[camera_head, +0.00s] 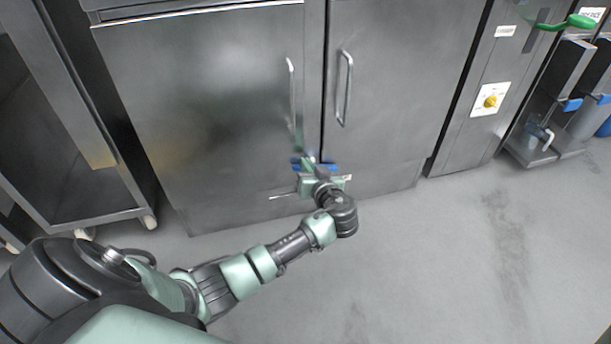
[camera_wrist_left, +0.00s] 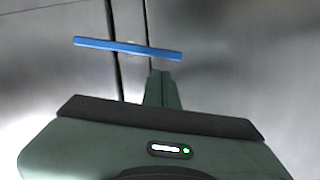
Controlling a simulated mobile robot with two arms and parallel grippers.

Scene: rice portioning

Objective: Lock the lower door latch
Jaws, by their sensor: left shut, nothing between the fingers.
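Two steel cabinet doors meet at a vertical seam: the left door (camera_head: 200,110) and the right door (camera_head: 400,90). The lower door latch is a blue bar (camera_wrist_left: 128,48) lying nearly level across the seam in the left wrist view, tilted slightly down to the right. In the head view its blue end (camera_head: 330,168) shows low on the doors, partly hidden by my gripper. My left gripper (camera_head: 312,164) is shut and empty at the latch. Its fingertips (camera_wrist_left: 164,75) appear just below the bar's right half; I cannot tell whether they touch. My right gripper is out of view.
Vertical handles stand on the left door (camera_head: 291,95) and right door (camera_head: 345,88). A wheeled steel rack (camera_head: 60,120) stands at the left. The grey floor (camera_head: 440,260) in front is clear.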

